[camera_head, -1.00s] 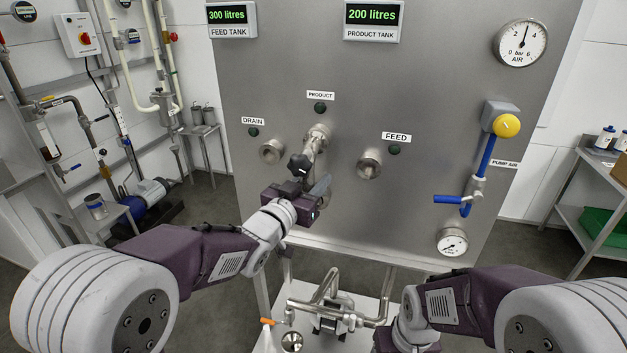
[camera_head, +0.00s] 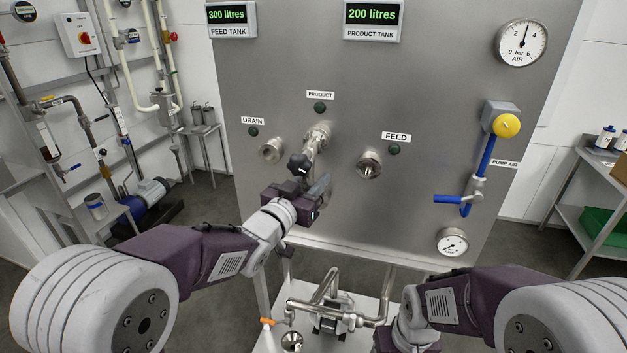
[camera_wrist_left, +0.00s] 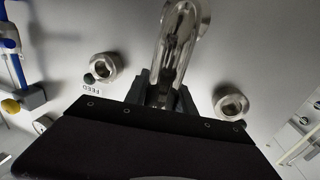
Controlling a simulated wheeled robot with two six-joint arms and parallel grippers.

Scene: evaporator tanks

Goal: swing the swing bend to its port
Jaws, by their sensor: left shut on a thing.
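The swing bend (camera_head: 316,143) is a shiny steel pipe on the panel below the PRODUCT label, with a black star knob (camera_head: 299,165) at its lower front. Its free end hangs down between the DRAIN port (camera_head: 271,150) and the FEED port (camera_head: 369,165). My left gripper (camera_head: 312,190) is at its lower end. In the left wrist view the fingers (camera_wrist_left: 167,97) are shut on the bend (camera_wrist_left: 178,40), and the FEED port (camera_wrist_left: 103,67) and DRAIN port (camera_wrist_left: 230,102) lie to either side, apart from it. The grip's lower part is hidden. My right gripper is not in view.
A blue-handled valve (camera_head: 455,199) and a yellow knob (camera_head: 507,125) are on the panel's right side. Steel piping with a pump (camera_head: 330,318) stands below the panel. The panel face between the bend and the FEED port is clear.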

